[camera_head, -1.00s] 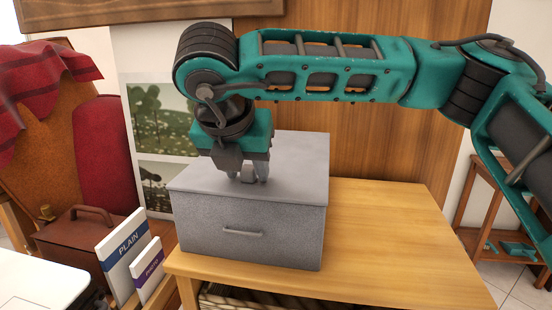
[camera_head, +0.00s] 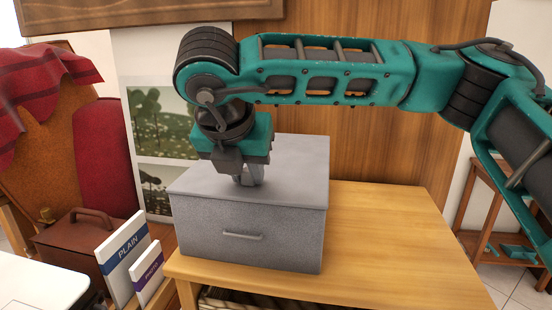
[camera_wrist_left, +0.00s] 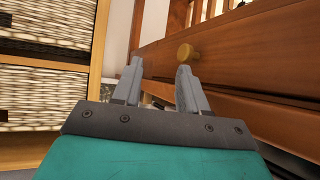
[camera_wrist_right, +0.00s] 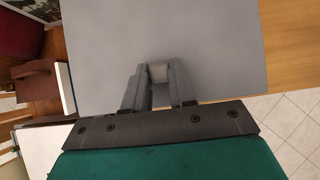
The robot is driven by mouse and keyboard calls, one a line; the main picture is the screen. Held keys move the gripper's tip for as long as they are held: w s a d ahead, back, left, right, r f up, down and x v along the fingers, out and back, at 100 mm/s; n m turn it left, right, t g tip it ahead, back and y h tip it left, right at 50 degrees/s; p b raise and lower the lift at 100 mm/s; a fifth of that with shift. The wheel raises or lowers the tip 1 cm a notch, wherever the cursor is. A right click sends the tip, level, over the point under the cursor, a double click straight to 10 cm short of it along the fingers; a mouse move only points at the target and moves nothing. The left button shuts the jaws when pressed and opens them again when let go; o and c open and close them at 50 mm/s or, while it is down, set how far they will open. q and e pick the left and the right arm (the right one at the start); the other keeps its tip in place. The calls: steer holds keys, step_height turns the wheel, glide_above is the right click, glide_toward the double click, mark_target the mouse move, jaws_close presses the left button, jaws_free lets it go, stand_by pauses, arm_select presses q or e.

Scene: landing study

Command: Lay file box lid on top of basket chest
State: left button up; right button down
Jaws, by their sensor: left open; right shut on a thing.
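The file box lid (camera_head: 290,165) is a flat grey plate. It lies on a grey box (camera_head: 205,228) with a bar handle on its front. The box stands on the wooden top of the basket chest (camera_head: 385,235); woven fronts of the chest show in the left wrist view (camera_wrist_left: 45,64). My right gripper (camera_head: 249,182) points down and is shut on the lid's small grey knob (camera_wrist_right: 158,72). The lid shows no clear gap above the box. My left gripper (camera_wrist_left: 160,68) is open and empty, low beside the chest, out of the head view.
The chest top right of the box is bare. Two white labelled books (camera_head: 124,258) and a brown handled case (camera_head: 75,238) stand at left, beside a white surface (camera_head: 35,278).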

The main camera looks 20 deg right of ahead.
steer(key=shift+f, duration=0.2)
stand_by(0.3)
steer(key=shift+r+p, duration=0.65)
steer(key=shift+r, duration=2.55)
steer(key=shift+f, duration=0.1)
